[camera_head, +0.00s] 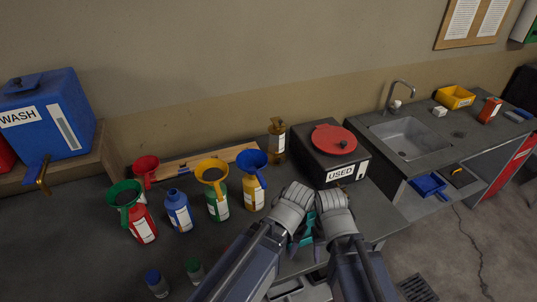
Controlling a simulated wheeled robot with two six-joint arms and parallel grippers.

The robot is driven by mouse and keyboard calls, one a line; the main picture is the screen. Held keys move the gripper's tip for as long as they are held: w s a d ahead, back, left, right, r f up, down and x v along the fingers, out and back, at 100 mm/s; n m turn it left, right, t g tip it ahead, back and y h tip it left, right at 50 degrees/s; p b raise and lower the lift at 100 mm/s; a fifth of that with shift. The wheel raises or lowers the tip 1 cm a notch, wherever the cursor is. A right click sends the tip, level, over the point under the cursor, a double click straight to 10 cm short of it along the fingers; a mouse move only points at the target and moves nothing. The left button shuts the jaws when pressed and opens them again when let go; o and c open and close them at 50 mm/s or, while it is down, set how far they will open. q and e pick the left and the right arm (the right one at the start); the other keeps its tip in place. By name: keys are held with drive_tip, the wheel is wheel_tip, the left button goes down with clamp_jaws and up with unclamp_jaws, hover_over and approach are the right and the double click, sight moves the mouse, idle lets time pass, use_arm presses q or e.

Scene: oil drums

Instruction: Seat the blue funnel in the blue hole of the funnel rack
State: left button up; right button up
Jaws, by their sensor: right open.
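The blue funnel (253,162) sits in the top of a yellow bottle (253,195) on the dark bench, left of my grippers. The funnel rack looks to be the long wooden board (205,163) behind the bottles. The red funnel (146,167) is at its left end. The rack's blue hole cannot be made out. My right gripper (332,200) and left gripper (294,196) are close together over the bench, right of the yellow bottle and apart from the funnel. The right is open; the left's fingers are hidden.
A green funnel (123,193) sits on a red bottle and a yellow funnel (212,170) on a green bottle. A blue bottle (179,210) stands between them. The USED box (326,165) with a red lid is behind my right gripper. Two small capped bottles stand in front.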

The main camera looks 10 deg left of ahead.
use_arm(q)
wheel_tip(320, 180, up, 19)
drive_tip(key=n+h+p, duration=0.1)
drive_tip(key=n+p, duration=0.8)
drive_tip(key=p, duration=1)
hover_over(259, 174)
drive_tip(key=s, duration=0.1)
drive_tip(key=shift+f, duration=0.2)
drive_tip(key=shift+w+n, duration=0.55)
drive_tip(key=shift+n, duration=0.25)
drive_tip(key=shift+f, duration=0.1)
wheel_tip(259, 174, down, 8)
drive_tip(key=b, duration=0.8)
drive_tip(key=shift+r, duration=0.2)
drive_tip(key=shift+c, duration=0.3)
